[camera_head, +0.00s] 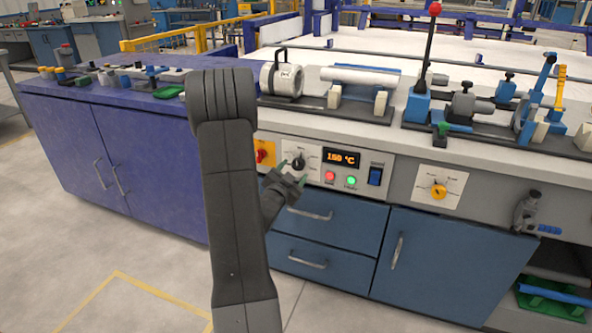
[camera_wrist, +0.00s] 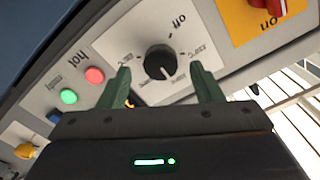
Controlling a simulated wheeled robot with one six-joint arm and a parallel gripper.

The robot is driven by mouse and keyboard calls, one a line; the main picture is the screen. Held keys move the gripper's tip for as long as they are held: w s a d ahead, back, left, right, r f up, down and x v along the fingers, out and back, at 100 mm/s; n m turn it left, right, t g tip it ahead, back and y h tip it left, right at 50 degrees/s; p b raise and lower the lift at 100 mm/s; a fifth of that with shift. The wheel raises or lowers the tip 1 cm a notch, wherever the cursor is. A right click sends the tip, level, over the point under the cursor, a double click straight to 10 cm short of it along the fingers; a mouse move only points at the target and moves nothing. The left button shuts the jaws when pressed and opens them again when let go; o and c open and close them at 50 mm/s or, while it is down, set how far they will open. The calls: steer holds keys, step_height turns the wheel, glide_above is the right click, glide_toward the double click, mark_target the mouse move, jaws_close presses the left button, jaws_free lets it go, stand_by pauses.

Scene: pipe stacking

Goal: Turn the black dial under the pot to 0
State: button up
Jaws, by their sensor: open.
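The black dial (camera_head: 299,162) is on the white control panel, below the silver pot (camera_head: 281,80) on the bench top. In the wrist view, which is upside down, the dial (camera_wrist: 160,61) shows a white mark towards the picture's bottom, slightly right. My gripper (camera_head: 292,174) is open in front of the panel. In the wrist view, its green fingers (camera_wrist: 160,75) are spread on both sides of the dial, with a visible gap on each side. The scale's printing is too small to read fully. The orange display (camera_head: 342,158) reads 150 °C.
A red button (camera_head: 329,177), a green button (camera_head: 351,181) and a blue switch (camera_head: 375,176) lie right of the dial. A red rotary switch on a yellow plate (camera_head: 265,153) is left of it. Drawers (camera_head: 328,230) are below. A yellow dial (camera_head: 439,191) is further right.

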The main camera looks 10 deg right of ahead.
mark_target(297, 167)
steer(key=shift+x, duration=1.5)
steer(key=shift+c, duration=0.2)
steer(key=c, duration=0.9)
steer(key=shift+c, duration=0.2)
